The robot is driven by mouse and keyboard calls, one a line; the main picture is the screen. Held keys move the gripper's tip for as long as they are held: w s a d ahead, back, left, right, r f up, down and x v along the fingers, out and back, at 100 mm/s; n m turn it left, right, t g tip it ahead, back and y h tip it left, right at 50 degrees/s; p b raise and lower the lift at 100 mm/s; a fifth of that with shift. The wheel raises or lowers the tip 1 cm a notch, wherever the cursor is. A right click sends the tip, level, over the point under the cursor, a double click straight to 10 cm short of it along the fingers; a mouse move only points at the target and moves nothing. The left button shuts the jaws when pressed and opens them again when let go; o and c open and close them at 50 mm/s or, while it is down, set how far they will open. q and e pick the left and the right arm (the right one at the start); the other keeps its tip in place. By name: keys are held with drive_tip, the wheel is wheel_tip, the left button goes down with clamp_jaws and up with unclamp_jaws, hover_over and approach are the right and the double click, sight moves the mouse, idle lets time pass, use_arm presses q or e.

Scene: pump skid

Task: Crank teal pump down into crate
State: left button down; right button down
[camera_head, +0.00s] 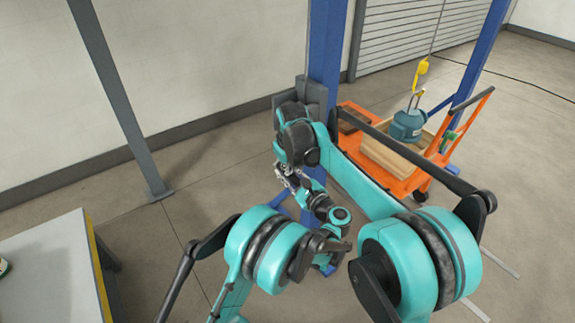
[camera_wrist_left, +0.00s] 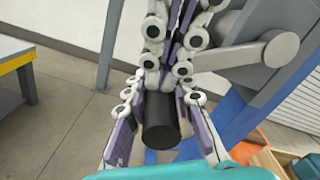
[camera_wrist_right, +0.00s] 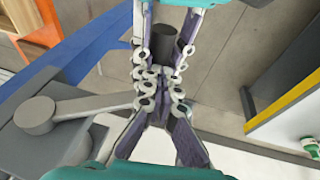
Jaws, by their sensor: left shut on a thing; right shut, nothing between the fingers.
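The teal pump (camera_head: 407,124) hangs upright from a yellow hook (camera_head: 422,68) at the wooden crate (camera_head: 384,158) in the head view. I cannot tell whether its base touches the crate floor. My left gripper (camera_wrist_left: 160,98) is shut on the black crank handle (camera_wrist_left: 160,124), which also shows in the right wrist view (camera_wrist_right: 190,42). The grey crank arm (camera_wrist_left: 245,52) runs from the handle to its hub. My right gripper (camera_wrist_right: 155,108) is shut and empty, close to the left gripper's fingers and the crank arm. In the head view my arms largely hide both grippers and the handle.
The crate rides on an orange cart (camera_head: 356,112) with an upright push handle. A blue post (camera_head: 326,45) carries the crank housing, and another blue post stands behind the cart. A table with a yellow edge (camera_head: 98,270) is at the lower left.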

use_arm(q)
drive_tip(key=c, duration=1.3)
unclamp_jaws()
drive_tip(key=shift+a+r, duration=0.2)
drive_tip(key=shift+r, duration=0.05)
use_arm(e)
drive_tip(key=shift+w+f, duration=0.1)
drive_tip(key=shift+f, duration=0.05)
drive_tip(key=shift+d, duration=0.1)
use_arm(q)
drive_tip(key=shift+s, duration=0.1)
